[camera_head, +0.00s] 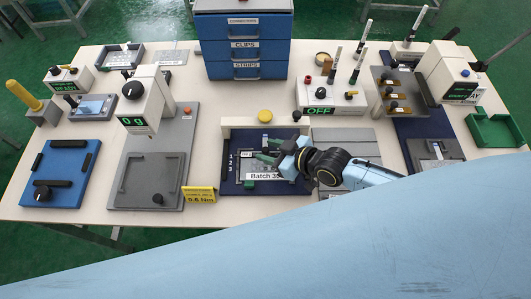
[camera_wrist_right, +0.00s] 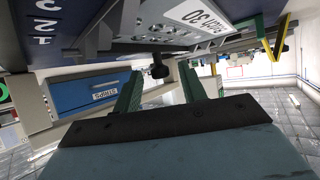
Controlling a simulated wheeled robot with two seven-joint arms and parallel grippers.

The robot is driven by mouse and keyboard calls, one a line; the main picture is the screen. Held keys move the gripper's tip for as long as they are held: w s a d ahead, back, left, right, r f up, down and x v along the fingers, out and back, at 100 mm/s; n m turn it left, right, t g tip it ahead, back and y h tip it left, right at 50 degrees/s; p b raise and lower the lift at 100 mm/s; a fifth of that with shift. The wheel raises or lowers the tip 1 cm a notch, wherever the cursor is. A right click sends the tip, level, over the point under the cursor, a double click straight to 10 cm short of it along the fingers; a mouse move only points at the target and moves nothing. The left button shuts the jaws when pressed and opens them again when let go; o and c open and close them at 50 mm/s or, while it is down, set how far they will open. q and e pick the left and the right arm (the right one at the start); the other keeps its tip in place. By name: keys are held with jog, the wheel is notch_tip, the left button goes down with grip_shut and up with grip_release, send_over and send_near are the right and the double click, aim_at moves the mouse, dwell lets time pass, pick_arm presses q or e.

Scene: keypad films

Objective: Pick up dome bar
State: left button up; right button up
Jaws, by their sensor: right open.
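My right gripper (camera_head: 262,150) reaches in from the right over the dark blue tray (camera_head: 232,187), its green fingers apart. The tray bears a "Batch 30" label (camera_head: 263,176) and the numbers 1, 2, 3 at its left. A grey frame-like part lies in the tray, partly hidden by the gripper. I cannot single out the dome bar with certainty. In the right wrist view, the open fingers (camera_wrist_right: 158,92) have a dark knob (camera_wrist_right: 159,71) showing between them, and the label (camera_wrist_right: 203,16) is above. Nothing is visibly held. My left gripper is not in view.
A yellow torque sign (camera_head: 200,195) stands at the tray's front left corner. A yellow round piece (camera_head: 264,115) lies behind the tray.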

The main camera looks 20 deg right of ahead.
jog(key=shift+x, duration=0.95)
jog(key=shift+c, duration=0.3)
grip_shut()
